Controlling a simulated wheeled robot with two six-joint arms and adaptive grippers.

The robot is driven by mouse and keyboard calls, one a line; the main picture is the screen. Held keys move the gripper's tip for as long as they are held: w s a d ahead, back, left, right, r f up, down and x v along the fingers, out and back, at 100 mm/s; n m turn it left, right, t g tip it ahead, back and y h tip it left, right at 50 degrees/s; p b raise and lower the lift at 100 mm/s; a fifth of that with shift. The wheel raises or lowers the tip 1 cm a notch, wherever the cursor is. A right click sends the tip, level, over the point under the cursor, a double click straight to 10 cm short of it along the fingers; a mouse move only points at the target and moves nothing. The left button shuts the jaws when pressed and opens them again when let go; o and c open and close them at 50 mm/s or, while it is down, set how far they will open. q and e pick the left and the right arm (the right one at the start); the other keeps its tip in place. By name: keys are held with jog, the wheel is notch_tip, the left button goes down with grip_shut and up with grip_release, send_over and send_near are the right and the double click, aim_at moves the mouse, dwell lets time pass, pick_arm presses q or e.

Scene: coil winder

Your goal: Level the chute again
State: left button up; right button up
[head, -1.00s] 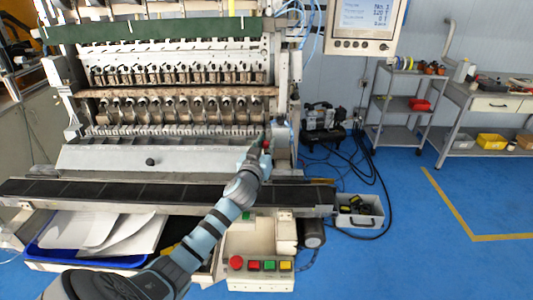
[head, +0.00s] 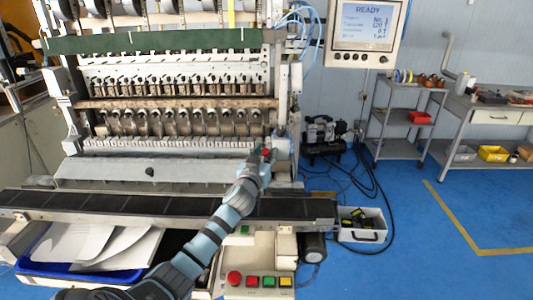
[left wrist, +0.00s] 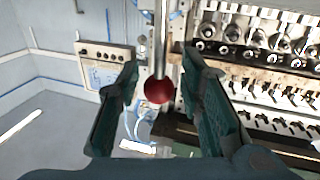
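The pale grey sloped plate (head: 110,171), which looks like the chute, lies along the front of the winder above the dark conveyor, with a black knob (head: 150,171) on it. It slants down towards the front; I cannot tell if it is level from side to side. A lever with a red ball (left wrist: 159,91) shows in the left wrist view; its rod runs up from the ball. My left gripper (head: 262,157) is at the machine's right end, by the red ball. Its fingers are open on both sides of the ball, with gaps. My right gripper is out of view.
The conveyor (head: 110,205) runs below the plate. A button panel (head: 258,281) with a red push-button stands in front. A blue tray (head: 80,271) with white sheets is at the left. The screen (head: 366,26) reads READY. A white bin (head: 362,226) sits at the right.

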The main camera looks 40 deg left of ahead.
pick_arm(q)
jog(key=v, duration=1.2)
dwell(0.3)
